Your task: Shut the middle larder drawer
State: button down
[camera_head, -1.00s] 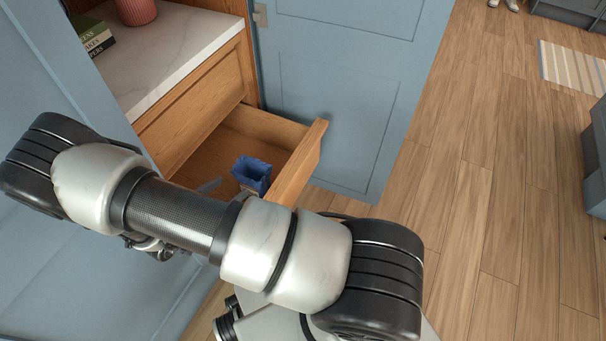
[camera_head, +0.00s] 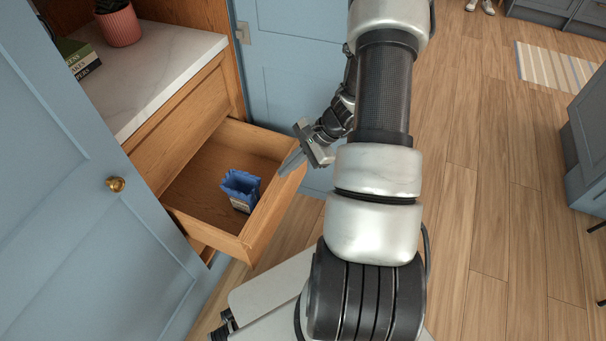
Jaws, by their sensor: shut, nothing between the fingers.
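The wooden larder drawer (camera_head: 272,212) stands pulled out from the cabinet, below another closed wooden drawer front (camera_head: 183,125). A blue open-topped packet (camera_head: 240,188) stands inside it. My gripper (camera_head: 291,162) is shut and empty, at the outer face of the open drawer near its far end. Its fingertips point left toward the drawer front's top edge; I cannot tell whether they touch it. The lower part of the cabinet is partly hidden by the open drawer.
A blue larder door (camera_head: 110,215) with a brass knob (camera_head: 115,184) stands open at left. Another blue door (camera_head: 290,75) stands behind the drawer. The marble counter (camera_head: 160,70) holds books (camera_head: 78,57) and a pink pot (camera_head: 118,25). Wooden floor (camera_head: 490,190) is clear at right.

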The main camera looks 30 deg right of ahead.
jog(key=s+d+f+m+t+y, duration=0.2)
jog(key=s+d+m+t, duration=0.1)
jog(key=s+d+m, duration=0.25)
jog(key=m+t, duration=0.5)
send_near(292, 174)
jog(key=shift+m+t, duration=0.25)
jog(key=shift+t, duration=0.05)
jog(key=b+x, duration=0.1)
jog(key=x, duration=0.1)
jog(key=b+x, duration=0.1)
jog(key=x, duration=0.1)
jog(key=shift+a+f, duration=0.35)
jog(key=shift+w+a, duration=0.4)
jog(key=shift+w, duration=0.2)
